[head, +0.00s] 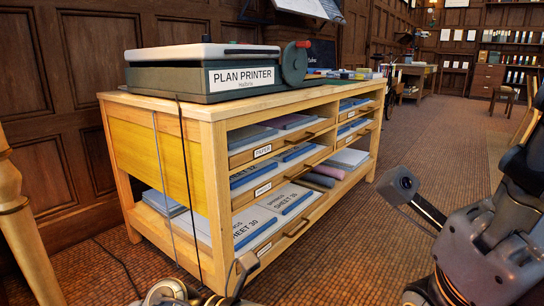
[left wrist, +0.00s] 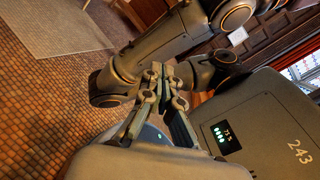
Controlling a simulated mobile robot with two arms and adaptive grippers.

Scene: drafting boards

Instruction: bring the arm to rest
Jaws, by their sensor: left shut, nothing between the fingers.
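My left gripper (left wrist: 160,72) shows in the left wrist view with its fingers together and nothing between them. It is over my own base and close in front of my own dark arm links. In the head view only a small part of my left arm shows at the bottom edge, so its fingers cannot be made out there. My right arm fills the lower right of the head view, but its gripper fingers do not show.
A wooden cabinet (head: 205,112) with paper-filled shelves stands ahead, left of my right arm. Tiled floor (head: 440,150) is open to the right. A desk (head: 412,70) stands farther back.

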